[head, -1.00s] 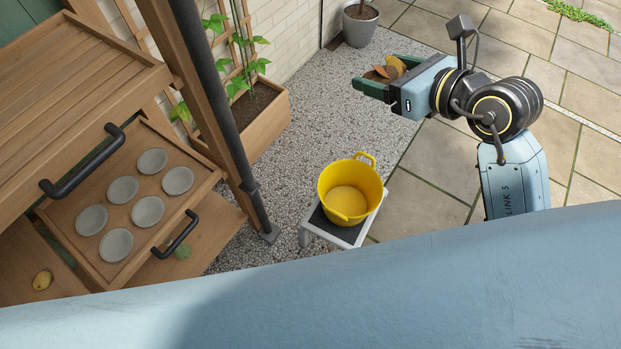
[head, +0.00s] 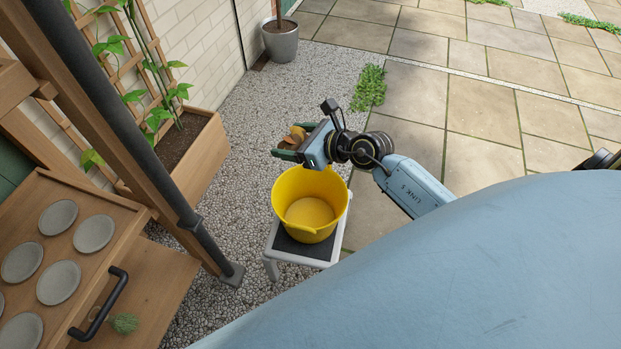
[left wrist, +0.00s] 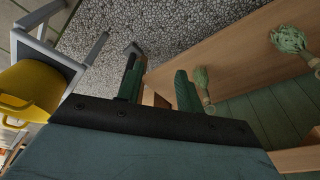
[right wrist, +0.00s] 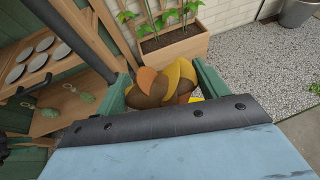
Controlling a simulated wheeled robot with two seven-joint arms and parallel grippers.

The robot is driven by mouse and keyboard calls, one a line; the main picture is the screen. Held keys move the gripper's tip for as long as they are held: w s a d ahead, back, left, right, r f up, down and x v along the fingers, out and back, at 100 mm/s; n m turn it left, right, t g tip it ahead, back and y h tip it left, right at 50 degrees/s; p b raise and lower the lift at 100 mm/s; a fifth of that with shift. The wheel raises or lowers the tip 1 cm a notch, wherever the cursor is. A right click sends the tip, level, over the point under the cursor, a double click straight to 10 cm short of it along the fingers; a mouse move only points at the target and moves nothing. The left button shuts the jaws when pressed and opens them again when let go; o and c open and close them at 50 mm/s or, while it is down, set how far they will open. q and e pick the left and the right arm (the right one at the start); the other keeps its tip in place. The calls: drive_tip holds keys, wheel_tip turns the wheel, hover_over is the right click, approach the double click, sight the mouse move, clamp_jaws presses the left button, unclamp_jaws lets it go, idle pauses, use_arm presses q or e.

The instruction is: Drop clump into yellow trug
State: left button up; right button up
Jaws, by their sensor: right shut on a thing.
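The yellow trug (head: 309,204) stands upright on a small grey step stool and looks empty inside. My right gripper (head: 291,144) is shut on a clump of brown, orange and yellow leaves (right wrist: 160,85). In the head view it is above and behind the trug's far rim, with the clump at its fingertips. In the right wrist view a bit of yellow shows just beyond the clump. My left gripper (left wrist: 158,88) shows in the left wrist view, with its fingers apart and nothing between them. The trug (left wrist: 30,90) is at the left there.
The step stool (head: 325,248) stands on gravel beside the paving. A wooden bench with a drawer of round grey discs (head: 58,282) and a dark post (head: 150,165) are at the left. A wooden planter (head: 195,150) and a grey pot (head: 281,42) stand along the wall.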

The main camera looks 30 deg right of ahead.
use_arm(q)
drive_tip(key=w+d+r+t+h+b, duration=0.2)
drive_tip(key=w+r+t+b, duration=0.2)
drive_tip(key=r, duration=0.5)
drive_tip(key=w+d+r+t+h+b, duration=0.1)
drive_tip(key=w+d+r+t+b, duration=0.2)
drive_tip(key=r+t, duration=0.4)
drive_tip(key=w+d+r+m+t+h+b, duration=0.1)
drive_tip(key=w+r+t+b, duration=0.4)
drive_tip(key=r, duration=0.6)
drive_tip(key=shift+w+d+r+t+h+b, duration=0.25)
drive_tip(key=shift+d+t+h+b, duration=0.1)
drive_tip(key=shift+d+t+h, duration=0.45)
use_arm(e)
drive_tip(key=d+f+m+h, duration=0.1)
drive_tip(key=d+f, duration=0.1)
drive_tip(key=f, duration=0.8)
drive_tip(key=d+f+t+h, duration=0.1)
drive_tip(key=d+f, duration=0.2)
drive_tip(key=f, duration=0.8)
drive_tip(key=shift+d+f+m, duration=0.25)
drive_tip(key=shift+d+m, duration=0.1)
drive_tip(key=shift+m, duration=0.05)
drive_tip(key=o, duration=1.1)
drive_tip(key=shift+c, duration=0.2)
drive_tip(key=shift+s, duration=0.1)
